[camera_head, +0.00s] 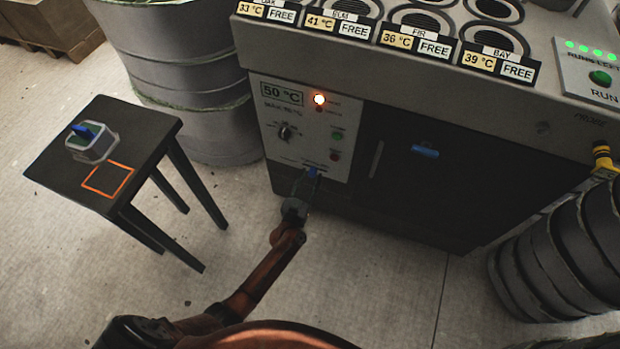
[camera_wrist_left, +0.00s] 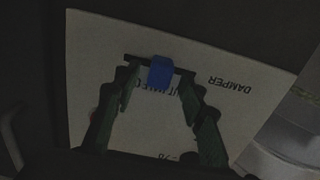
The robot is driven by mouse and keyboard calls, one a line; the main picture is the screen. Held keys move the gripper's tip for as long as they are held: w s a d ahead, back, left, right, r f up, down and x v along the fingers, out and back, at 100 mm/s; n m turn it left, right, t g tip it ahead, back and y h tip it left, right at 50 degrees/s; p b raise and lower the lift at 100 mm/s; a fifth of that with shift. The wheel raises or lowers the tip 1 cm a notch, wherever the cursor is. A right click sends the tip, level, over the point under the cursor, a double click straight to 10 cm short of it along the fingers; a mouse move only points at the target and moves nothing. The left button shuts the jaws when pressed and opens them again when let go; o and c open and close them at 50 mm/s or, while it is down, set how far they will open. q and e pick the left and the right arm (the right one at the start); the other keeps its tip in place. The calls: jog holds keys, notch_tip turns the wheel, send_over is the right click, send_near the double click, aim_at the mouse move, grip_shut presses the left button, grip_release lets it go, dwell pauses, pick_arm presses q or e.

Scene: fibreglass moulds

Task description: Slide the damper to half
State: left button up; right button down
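The damper is a small blue knob (camera_head: 312,172) low on the grey control panel (camera_head: 274,150) of the machine. In the left wrist view the blue knob (camera_wrist_left: 161,70) sits on a dark slot beside the upside-down word DAMPER. My left gripper (camera_head: 304,188) is at the knob in the head view. In the left wrist view its two fingers (camera_wrist_left: 160,88) stand apart, one on each side of the knob, with gaps visible. The knob's place along its slot is hard to tell. My right gripper is not in view.
A black stool (camera_head: 150,132) at left holds a grey container (camera_head: 92,146) with a blue handle and an orange square outline. The machine's dark door (camera_head: 400,190) is right of the panel. Large grey drums (camera_head: 180,60) stand behind. The floor in front is clear.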

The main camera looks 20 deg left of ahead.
pick_arm(q)
jog(key=shift+s+f, duration=0.1)
jog(key=shift+s, duration=0.45)
jog(key=s, duration=1.1)
jog(key=shift+d, duration=0.25)
